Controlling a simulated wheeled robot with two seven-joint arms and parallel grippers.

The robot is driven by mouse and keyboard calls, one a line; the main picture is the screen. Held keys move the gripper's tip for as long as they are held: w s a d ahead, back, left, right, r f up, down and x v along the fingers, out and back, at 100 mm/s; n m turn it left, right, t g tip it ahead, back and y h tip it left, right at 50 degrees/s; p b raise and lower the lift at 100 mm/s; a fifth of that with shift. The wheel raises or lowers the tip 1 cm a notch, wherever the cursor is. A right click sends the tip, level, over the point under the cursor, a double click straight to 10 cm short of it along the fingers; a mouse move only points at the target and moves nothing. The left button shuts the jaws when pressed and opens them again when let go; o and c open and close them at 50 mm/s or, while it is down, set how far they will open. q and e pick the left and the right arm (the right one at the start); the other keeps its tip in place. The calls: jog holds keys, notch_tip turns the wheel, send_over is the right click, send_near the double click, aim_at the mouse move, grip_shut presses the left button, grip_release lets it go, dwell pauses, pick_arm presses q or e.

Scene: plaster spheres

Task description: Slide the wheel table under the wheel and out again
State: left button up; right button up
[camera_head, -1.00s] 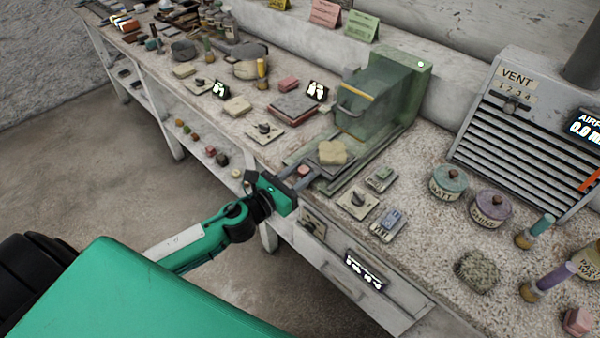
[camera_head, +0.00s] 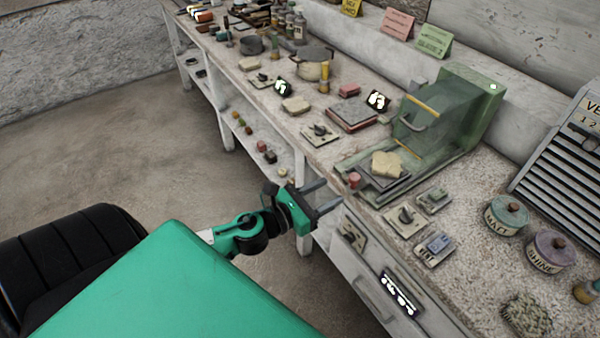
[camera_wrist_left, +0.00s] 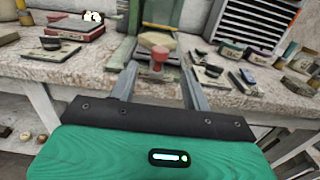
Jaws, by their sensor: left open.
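The wheel table is a flat dark grey plate (camera_head: 366,172) on a green machine base, with a red knob (camera_head: 354,180) at its front end. A pale yellow block (camera_head: 386,165) lies on it, just in front of the see-through green guard (camera_head: 428,122). The wheel is not clearly visible inside the guard. My left gripper (camera_head: 328,196) is open and empty at the bench's front edge, its fingertips just short of the knob. In the left wrist view the knob (camera_wrist_left: 158,56) appears between the two fingers (camera_wrist_left: 160,82). My right gripper is not in view.
A dial plate (camera_head: 405,219) and small switch boxes (camera_head: 434,201) sit right of the machine. Lidded pots (camera_head: 506,214) stand farther right. A red-topped slab (camera_head: 353,118) and another dial plate (camera_head: 320,133) are on the left. Floor in front of the bench is clear.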

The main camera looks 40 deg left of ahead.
pick_arm(q)
jog(key=b+v, duration=0.2)
jog(key=v, duration=0.5)
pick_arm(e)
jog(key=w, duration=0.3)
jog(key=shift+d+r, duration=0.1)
pick_arm(q)
jog(key=shift+r, duration=0.1)
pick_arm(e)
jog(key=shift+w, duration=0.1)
